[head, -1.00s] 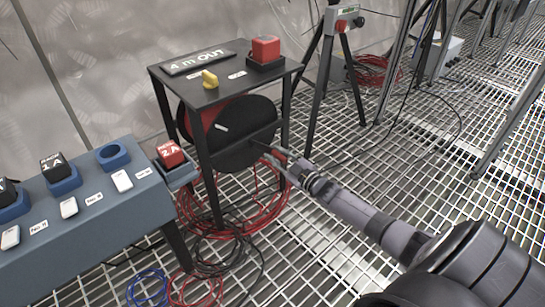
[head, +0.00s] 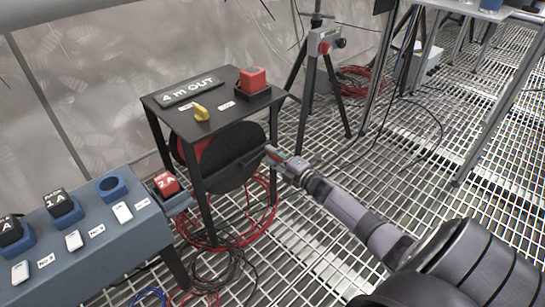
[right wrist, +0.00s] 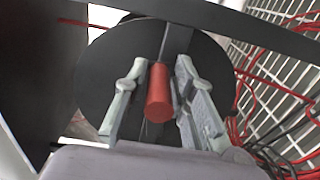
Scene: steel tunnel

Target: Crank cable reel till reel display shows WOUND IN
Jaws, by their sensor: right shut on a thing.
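The cable reel (head: 228,160) is a black disc with red behind it, set under a small black table frame (head: 160,135). The display (head: 188,93) on the table top reads "4 m OUT". My right gripper (head: 272,158) is at the right side of the reel's face. In the right wrist view its fingers (right wrist: 157,95) are shut around the red crank handle (right wrist: 159,92), with the reel disc (right wrist: 100,75) right behind it. A dark crank arm crosses the disc. My left gripper is not in view.
A blue-grey bench (head: 100,255) with labelled blocks stands at left. Red cable coils (head: 262,215) lie on the grating below. A tripod (head: 307,95) with a control box stands behind.

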